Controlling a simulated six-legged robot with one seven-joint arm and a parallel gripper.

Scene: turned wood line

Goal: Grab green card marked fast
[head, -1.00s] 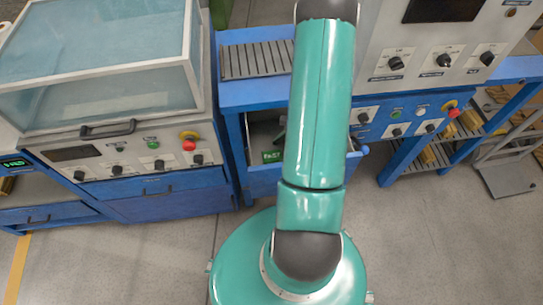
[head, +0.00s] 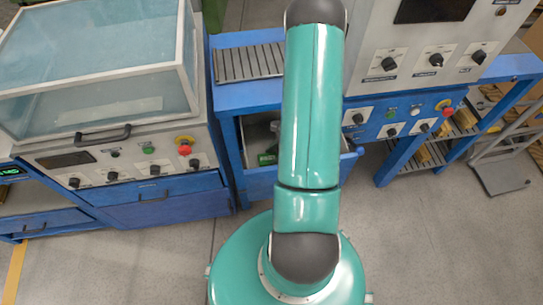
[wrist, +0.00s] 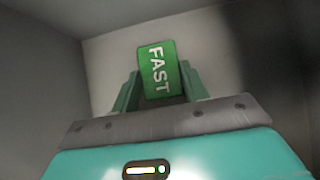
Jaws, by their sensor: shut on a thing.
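The green card marked FAST (wrist: 158,68) stands between the two green fingers of my gripper (wrist: 160,82) in the wrist view. The fingers are shut on it, and its white lettering runs sideways. In the head view a small part of the green card (head: 267,159) shows inside the open blue drawer (head: 249,178). My arm hides much of the drawer and the gripper there.
Pale drawer walls (wrist: 110,45) surround the gripper closely in the wrist view. A machine with a clear cover (head: 100,70) stands at left. A control panel (head: 435,55) and a cart (head: 500,165) are at right. The floor in front is clear.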

